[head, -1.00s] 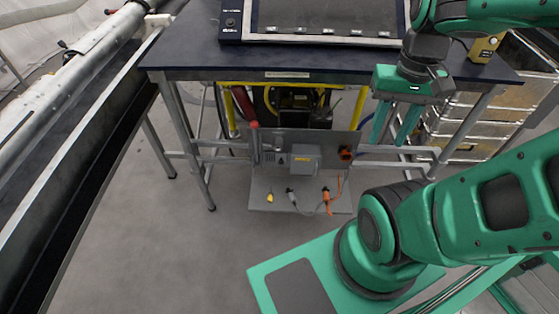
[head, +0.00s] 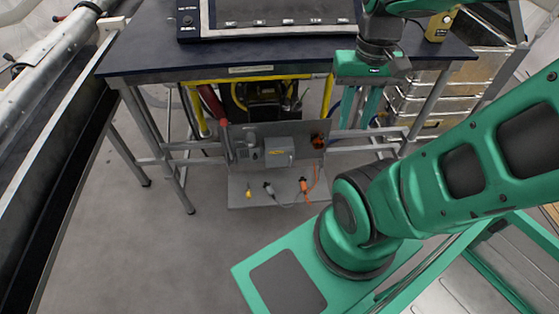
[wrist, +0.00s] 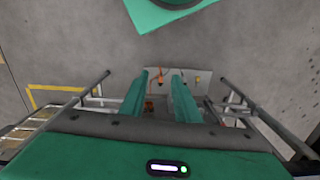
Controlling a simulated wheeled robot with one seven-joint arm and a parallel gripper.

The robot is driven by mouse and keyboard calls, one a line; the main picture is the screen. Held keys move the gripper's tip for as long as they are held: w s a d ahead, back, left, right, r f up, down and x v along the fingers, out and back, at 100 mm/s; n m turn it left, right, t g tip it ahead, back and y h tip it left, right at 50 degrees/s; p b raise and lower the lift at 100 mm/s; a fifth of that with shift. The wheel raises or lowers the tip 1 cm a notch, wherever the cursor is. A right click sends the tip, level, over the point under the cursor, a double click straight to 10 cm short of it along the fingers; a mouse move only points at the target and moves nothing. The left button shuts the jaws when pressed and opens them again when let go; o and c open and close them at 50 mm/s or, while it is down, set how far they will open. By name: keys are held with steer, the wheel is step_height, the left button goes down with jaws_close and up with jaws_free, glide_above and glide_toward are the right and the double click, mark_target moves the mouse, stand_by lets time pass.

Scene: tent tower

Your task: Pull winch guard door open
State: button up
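No part is clearly recognisable as the winch guard door. Under the dark table, a yellow frame (head: 252,76) stands around dark winch-like machinery (head: 262,97). In front of it is a grey panel (head: 302,130) with a grey box (head: 279,151) and an orange part on it. My gripper (head: 357,115) is at the table's front edge, right of the yellow frame, fingers pointing down. In the wrist view my gripper (wrist: 164,76) is open, with a gap between its two green fingers and nothing held. The grey panel shows small beyond the fingertips.
The dark table (head: 140,50) carries a framed screen (head: 280,12). Its metal legs and crossbars flank the panel. Metal cases (head: 440,95) stand at the right. A long rail (head: 62,130) runs along the left. The floor (head: 130,240) is clear at front left.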

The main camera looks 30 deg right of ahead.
steer(key=n+t+h, duration=0.1)
steer(key=n+t, duration=0.2)
steer(key=t, duration=0.1)
glide_above(280, 161)
steer(key=s, duration=0.9)
step_height(280, 161, down, 38)
steer(key=x, duration=0.3)
steer(key=d+x, duration=0.1)
steer(key=x, duration=0.3)
steer(key=w+x, duration=0.1)
steer(key=x, duration=0.2)
steer(key=shift+d, duration=0.15)
steer(key=shift+c, duration=0.2)
steer(key=shift+t, duration=0.3)
jaws_close()
